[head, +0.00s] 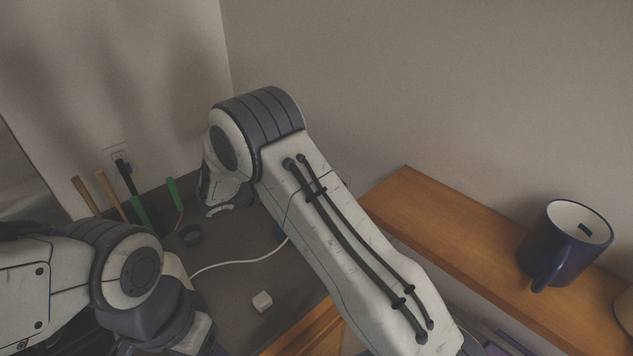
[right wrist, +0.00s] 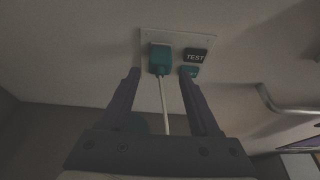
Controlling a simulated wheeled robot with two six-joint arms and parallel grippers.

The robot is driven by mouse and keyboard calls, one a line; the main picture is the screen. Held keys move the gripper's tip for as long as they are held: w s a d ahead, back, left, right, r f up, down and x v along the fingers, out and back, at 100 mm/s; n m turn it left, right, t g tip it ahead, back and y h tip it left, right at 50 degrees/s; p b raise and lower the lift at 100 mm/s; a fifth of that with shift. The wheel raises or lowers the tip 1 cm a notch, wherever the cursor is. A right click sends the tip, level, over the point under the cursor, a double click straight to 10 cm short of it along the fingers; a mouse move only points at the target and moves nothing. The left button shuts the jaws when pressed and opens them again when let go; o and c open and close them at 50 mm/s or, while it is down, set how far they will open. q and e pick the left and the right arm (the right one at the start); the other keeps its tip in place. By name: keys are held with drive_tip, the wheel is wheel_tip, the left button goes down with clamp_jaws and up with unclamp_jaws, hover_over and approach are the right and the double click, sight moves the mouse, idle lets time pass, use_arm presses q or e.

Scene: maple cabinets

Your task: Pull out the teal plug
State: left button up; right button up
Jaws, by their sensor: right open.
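The teal plug (right wrist: 160,57) sits in a light wall plate (right wrist: 150,36) in the right wrist view. A white cord (right wrist: 164,105) hangs from the plug. My right gripper (right wrist: 160,74) is open, with one finger on each side of the cord, just below the plug. The fingers look apart from the plug; the depth between them and the plug is hard to judge. In the head view my right arm hides the plug and the right gripper. My left arm reaches in at the lower left; its fingers do not show.
A white cord (head: 240,262) crosses the dark counter near a white block (head: 262,302). Upright sticks stand at left. A blue mug (head: 565,250) stands on the wooden ledge (head: 440,210).

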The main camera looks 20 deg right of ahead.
drive_tip(key=shift+b+x, duration=0.55)
drive_tip(key=shift+x, duration=1.65)
clamp_jaws()
drive_tip(key=s+a, duration=0.2)
drive_tip(key=a, duration=0.3)
drive_tip(key=shift+a, duration=0.35)
